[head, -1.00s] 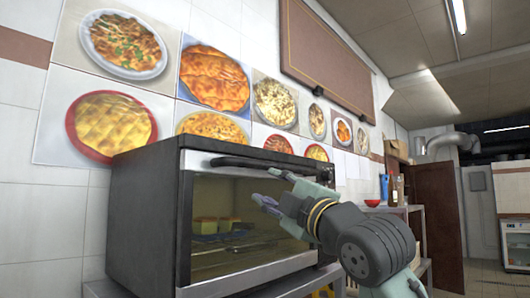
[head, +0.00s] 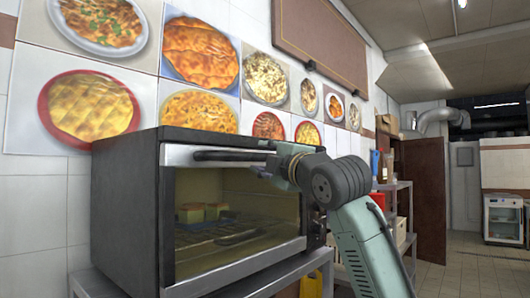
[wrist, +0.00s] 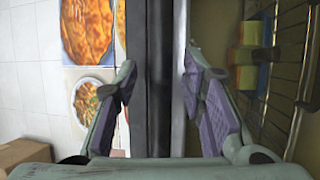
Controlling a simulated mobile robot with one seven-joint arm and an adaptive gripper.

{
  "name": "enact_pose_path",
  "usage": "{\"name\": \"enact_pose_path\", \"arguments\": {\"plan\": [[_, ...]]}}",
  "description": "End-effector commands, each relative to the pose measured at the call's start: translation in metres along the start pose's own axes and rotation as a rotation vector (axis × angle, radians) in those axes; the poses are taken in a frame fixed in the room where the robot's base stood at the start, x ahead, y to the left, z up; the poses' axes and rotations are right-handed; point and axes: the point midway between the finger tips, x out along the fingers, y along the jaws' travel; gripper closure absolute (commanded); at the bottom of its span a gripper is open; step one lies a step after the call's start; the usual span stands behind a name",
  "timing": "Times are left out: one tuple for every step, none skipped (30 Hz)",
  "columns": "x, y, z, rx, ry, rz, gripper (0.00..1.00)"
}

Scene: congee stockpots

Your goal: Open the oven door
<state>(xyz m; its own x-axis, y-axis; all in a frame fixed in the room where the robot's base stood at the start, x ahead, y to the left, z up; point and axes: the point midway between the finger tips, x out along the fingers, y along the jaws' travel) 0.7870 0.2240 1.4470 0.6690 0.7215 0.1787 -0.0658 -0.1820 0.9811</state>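The oven (head: 125,205) is a dark box with a silver-framed glass door (head: 235,225), which looks shut. A dark bar handle (head: 225,156) runs along the door's top edge. My gripper (head: 266,170) is at the upper right part of the door, by the handle. In the wrist view my gripper (wrist: 160,90) has its two fingers wide apart, one on each side of the dark handle bar (wrist: 160,70). The handle runs upright between them there. Whether either finger touches the bar I cannot tell.
Yellow-and-green blocks (head: 190,213) sit on a rack inside the oven, behind the glass. The oven stands on a metal table (head: 270,283). Food pictures (head: 200,65) cover the wall behind. A shelf (head: 392,187) with items stands to the right, with open floor (head: 470,270) beyond.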

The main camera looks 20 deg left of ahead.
Motion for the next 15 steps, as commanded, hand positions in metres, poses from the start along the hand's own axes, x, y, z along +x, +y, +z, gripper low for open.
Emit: {"name": "enact_pose_path", "arguments": {"plan": [[0.0021, 0.0003, 0.0003, 0.001, 0.000, 0.000, 0.63], [0.0026, 0.0000, 0.0003, 0.001, 0.000, 0.000, 0.63], [0.0030, -0.0003, 0.0004, 0.000, 0.000, 0.000, 0.63], [0.0031, -0.0004, 0.0003, 0.000, 0.000, 0.000, 0.63], [0.0031, -0.0006, 0.0003, 0.000, 0.000, 0.000, 0.63], [0.0030, -0.0007, 0.0003, 0.000, 0.000, 0.000, 0.63], [0.0030, -0.0007, 0.0003, 0.000, 0.000, 0.000, 0.63], [0.0030, -0.0007, 0.0003, 0.000, 0.000, 0.000, 0.63], [0.0029, -0.0007, 0.0003, 0.000, 0.000, 0.000, 0.63], [0.0029, -0.0007, 0.0002, 0.000, 0.000, 0.000, 0.65], [0.0029, -0.0007, 0.0002, 0.000, 0.000, 0.000, 0.67], [0.0028, -0.0007, 0.0002, 0.000, 0.000, 0.000, 0.70], [0.0028, -0.0006, 0.0002, 0.000, 0.000, 0.000, 0.72], [0.0028, -0.0006, 0.0002, 0.000, 0.000, 0.000, 0.73], [0.0028, -0.0006, 0.0002, 0.000, 0.000, 0.000, 0.76]]}}
